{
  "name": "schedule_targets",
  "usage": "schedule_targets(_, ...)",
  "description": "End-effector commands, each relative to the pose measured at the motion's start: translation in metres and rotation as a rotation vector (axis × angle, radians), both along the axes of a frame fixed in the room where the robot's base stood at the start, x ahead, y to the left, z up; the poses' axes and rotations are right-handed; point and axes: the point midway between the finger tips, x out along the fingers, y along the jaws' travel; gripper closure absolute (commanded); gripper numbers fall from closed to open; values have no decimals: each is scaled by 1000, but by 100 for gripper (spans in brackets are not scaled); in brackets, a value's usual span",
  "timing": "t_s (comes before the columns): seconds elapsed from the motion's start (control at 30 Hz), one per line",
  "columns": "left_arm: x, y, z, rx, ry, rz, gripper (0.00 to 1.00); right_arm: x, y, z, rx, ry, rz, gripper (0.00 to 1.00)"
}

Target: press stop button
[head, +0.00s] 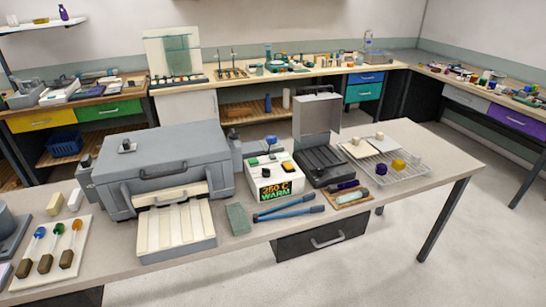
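A white control box (272,178) stands on the front table, right of the big grey lidded machine (165,168). Its front display reads "250 C WARM" in green and orange. Small coloured controls sit on its top, including a blue one and what looks like a small red one. They are too small to tell which is the stop button. Neither of my grippers can be made out in the head view, and nothing is seen touching the box.
Blue-handled tongs (290,208) and a grey-green block (238,219) lie before the box. A dark open-lidded case (325,163) and a wire rack (398,178) stand to its right. A tray of coloured-tipped rods (50,250) lies at left. The table's right end is clear.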

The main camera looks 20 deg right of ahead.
Motion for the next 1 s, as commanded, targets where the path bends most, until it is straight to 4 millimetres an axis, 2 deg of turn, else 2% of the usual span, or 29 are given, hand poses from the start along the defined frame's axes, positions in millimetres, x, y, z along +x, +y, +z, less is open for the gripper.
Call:
schedule_targets(0.03, 0, 0, 0, 0, 0, 0, 50, 0, 0, 0, 0, 0, 0, 63)
schedule_targets(0.23, 0, 0, 0, 0, 0, 0, 50, 0, 0, 0, 0, 0, 0, 99)
schedule_targets(0.27, 0, 0, 0, 0, 0, 0, 50, 0, 0, 0, 0, 0, 0, 100)
schedule_targets(1.0, 0, 0, 0, 0, 0, 0, 50, 0, 0, 0, 0, 0, 0, 100)
